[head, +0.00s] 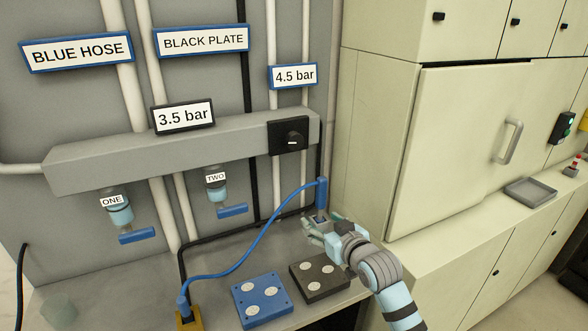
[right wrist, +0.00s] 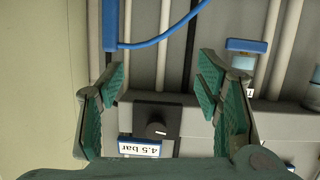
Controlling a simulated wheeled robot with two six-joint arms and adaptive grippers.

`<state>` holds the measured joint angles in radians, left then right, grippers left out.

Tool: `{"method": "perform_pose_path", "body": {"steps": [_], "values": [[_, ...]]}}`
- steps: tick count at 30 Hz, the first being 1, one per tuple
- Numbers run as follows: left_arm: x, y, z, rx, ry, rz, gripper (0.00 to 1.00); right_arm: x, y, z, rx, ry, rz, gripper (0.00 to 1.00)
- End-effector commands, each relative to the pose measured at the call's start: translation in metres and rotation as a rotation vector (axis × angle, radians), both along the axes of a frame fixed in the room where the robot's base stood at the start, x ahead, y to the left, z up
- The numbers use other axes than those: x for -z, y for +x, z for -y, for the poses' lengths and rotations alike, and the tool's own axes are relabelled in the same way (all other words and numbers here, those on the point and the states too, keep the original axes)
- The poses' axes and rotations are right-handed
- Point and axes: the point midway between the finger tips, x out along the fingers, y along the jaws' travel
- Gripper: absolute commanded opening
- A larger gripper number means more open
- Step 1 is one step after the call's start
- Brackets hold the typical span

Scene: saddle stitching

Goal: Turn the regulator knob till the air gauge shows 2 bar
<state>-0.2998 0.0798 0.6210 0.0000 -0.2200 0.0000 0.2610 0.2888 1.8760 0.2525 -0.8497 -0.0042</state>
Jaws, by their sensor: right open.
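The regulator knob (head: 291,138) is a dark round knob with a white mark, on a black square plate at the right end of the grey manifold bar. In the head view its mark lies about level. One sign (head: 183,116) above the bar reads 3.5 bar; another sign (head: 293,76) above the knob reads 4.5 bar. No gauge dial shows. My right gripper (head: 318,228) is open and empty, below the knob and apart from it. In the right wrist view the knob (right wrist: 157,130) and the upside-down 4.5 bar sign (right wrist: 140,149) appear between the spread fingers. My left gripper is not in view.
A blue hose (head: 246,247) runs from a yellow-based fitting (head: 188,318) up beside my right gripper. A blue plate (head: 262,300) and a black plate (head: 319,278) lie on the bench below. Valves ONE (head: 118,208) and TWO (head: 218,187) hang under the bar. A cream cabinet (head: 460,140) stands right.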

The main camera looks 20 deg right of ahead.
Motion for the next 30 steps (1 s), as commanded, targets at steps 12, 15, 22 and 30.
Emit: {"method": "perform_pose_path", "body": {"steps": [12, 15, 22, 30], "values": [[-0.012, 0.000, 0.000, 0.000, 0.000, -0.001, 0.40, -0.158, 0.051, -0.005, -0.046, 0.007, 0.299, 0.59], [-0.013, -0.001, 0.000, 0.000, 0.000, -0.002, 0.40, -0.158, 0.079, -0.007, -0.046, 0.008, 0.299, 0.59], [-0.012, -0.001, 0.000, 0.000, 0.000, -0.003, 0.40, -0.157, 0.141, -0.013, -0.047, 0.005, 0.299, 0.59], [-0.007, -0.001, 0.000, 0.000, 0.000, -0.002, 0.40, -0.156, 0.168, -0.014, -0.046, 0.004, 0.298, 0.59]]}}
